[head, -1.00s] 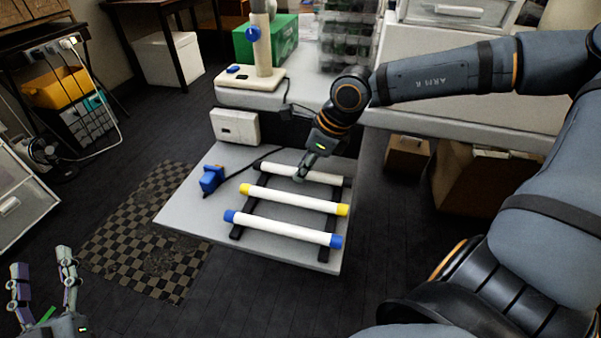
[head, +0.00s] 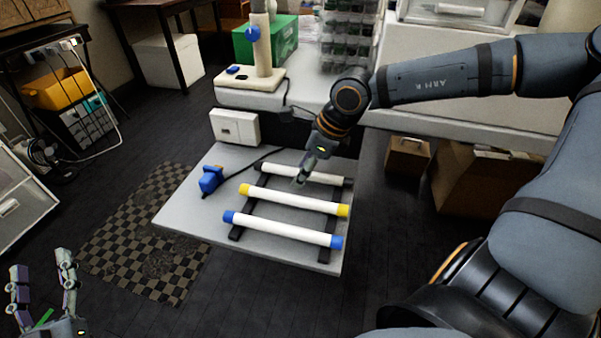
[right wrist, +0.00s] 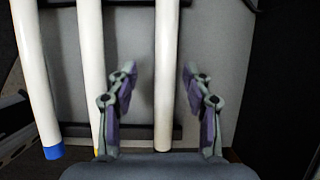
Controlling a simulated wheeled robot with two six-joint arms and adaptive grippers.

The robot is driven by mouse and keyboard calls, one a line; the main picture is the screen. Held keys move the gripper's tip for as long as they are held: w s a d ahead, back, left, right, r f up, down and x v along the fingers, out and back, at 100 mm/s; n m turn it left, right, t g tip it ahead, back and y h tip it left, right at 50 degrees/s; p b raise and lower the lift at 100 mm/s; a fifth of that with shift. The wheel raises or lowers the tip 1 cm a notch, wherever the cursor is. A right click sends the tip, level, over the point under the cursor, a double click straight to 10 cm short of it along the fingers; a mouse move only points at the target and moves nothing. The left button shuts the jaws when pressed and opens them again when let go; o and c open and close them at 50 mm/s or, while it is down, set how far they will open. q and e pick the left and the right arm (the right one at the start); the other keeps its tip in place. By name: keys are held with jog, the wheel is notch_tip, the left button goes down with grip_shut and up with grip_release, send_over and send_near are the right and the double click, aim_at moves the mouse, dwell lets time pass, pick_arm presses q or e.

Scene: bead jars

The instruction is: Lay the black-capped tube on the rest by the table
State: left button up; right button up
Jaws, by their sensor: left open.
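The white black-capped tube (head: 325,177) lies across the two black bars of the rest (head: 237,232), behind the yellow-capped tube (head: 295,199) and the blue-capped tube (head: 283,230). My right gripper (head: 300,182) is over the middle of the black-capped tube. In the right wrist view, my right gripper (right wrist: 159,68) is open, with the black-capped tube (right wrist: 167,90) passing between its fingers in the picture; contact cannot be told. The tube's near end lies by a dark bar there. My left gripper (head: 42,263) is open and empty at the lower left, far from the tubes.
The rest stands on a low grey table (head: 185,213). A blue device (head: 211,179) with a black cable lies left of the tubes. A white box (head: 235,127) stands behind. A higher bench (head: 450,118) carries a stand and drawers. Floor is clear in front.

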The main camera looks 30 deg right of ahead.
notch_tip(320, 180, up, 10)
dwell(0.6)
dwell(0.6)
